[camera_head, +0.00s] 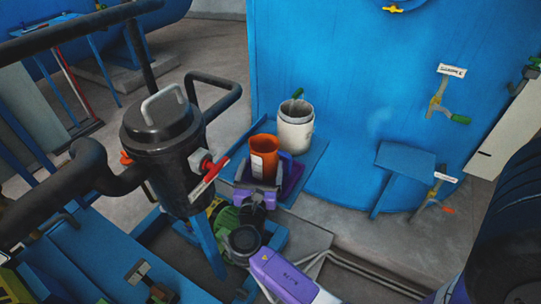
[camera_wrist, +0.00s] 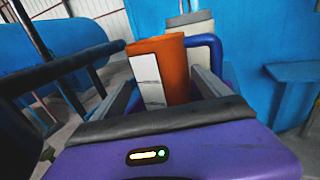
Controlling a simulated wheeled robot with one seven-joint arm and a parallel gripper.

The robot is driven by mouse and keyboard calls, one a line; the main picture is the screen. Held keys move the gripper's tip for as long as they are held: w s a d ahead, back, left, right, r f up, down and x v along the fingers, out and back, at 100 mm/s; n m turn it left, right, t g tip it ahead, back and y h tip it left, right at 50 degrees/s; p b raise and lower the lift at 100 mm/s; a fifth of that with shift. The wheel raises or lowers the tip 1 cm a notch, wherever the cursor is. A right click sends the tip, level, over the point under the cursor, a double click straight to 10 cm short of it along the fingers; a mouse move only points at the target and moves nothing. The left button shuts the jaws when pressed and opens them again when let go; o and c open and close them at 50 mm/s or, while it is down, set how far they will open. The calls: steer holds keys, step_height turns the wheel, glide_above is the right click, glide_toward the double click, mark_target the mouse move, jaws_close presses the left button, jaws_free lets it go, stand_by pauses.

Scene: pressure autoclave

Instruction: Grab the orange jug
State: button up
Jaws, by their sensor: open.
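The orange jug (camera_head: 264,157) stands upright on a blue ledge in the head view, with a white label on its side and a purple-blue handle on its right. In the wrist view the jug (camera_wrist: 172,65) is straight ahead, its handle (camera_wrist: 217,60) to the right. My gripper (camera_wrist: 165,85) is open, with one grey finger on each side of the jug. I cannot tell whether the fingers touch it. The jug's lower part is hidden by my gripper's purple body.
A white container (camera_head: 295,125) stands right behind the jug. A large blue tank (camera_head: 350,90) rises behind both. A black filter housing (camera_head: 165,140) with thick pipes stands left of my arm. A blue bracket (camera_head: 400,160) and taps are to the right.

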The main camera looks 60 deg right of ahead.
mark_target(266, 146)
steer(key=x, duration=0.2)
steer(key=p+x, duration=0.1)
steer(key=x, duration=0.3)
steer(key=shift+s+d+r, duration=0.15)
steer(key=shift+r, duration=0.2)
steer(key=shift+d, duration=0.35)
steer(key=c, duration=1.2)
